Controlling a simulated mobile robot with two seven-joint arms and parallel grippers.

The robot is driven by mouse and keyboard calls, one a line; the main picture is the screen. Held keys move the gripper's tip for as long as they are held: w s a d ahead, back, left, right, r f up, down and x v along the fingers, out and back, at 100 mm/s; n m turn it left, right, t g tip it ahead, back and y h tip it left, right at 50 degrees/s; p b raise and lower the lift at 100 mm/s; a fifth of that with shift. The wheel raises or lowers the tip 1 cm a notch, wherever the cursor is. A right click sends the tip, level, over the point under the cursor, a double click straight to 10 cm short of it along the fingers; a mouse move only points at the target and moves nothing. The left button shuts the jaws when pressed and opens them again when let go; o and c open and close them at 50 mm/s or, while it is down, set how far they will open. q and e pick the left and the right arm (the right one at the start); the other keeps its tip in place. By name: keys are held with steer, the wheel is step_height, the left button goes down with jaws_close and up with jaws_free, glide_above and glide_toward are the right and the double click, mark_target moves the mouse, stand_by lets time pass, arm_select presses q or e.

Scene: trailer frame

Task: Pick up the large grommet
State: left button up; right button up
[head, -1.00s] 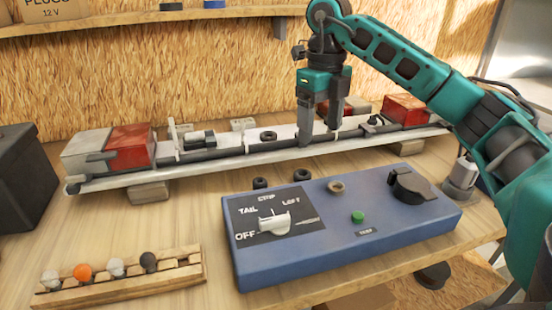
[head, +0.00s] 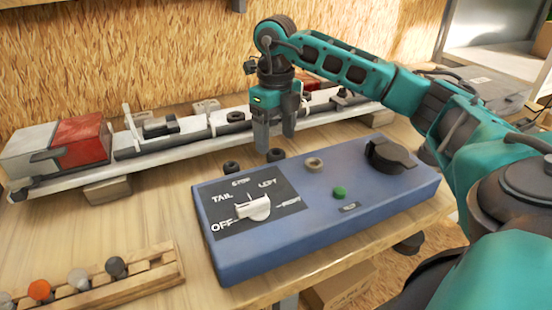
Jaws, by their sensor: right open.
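Two black ring-shaped grommets lie on the bench just behind the blue test box: a left grommet (head: 231,168) and a right grommet (head: 275,155). Another black ring (head: 235,116) sits on the white trailer bar. I cannot tell for certain which is the large one. My right gripper (head: 276,143) is open and empty, pointing down. Its fingertips are just above and behind the right grommet in the picture; the exact gap is unclear. My left gripper is not in view.
The blue test box (head: 300,225) has a white switch, a green button, a beige ring (head: 314,164) and a black socket. The trailer bar (head: 180,140) with red-and-white lamps runs behind. A wooden bulb rack (head: 150,285) stands front left.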

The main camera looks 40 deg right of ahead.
mark_target(275, 155)
step_height(275, 155, down, 3)
steer(key=shift+f, duration=0.2)
steer(key=c, duration=0.9)
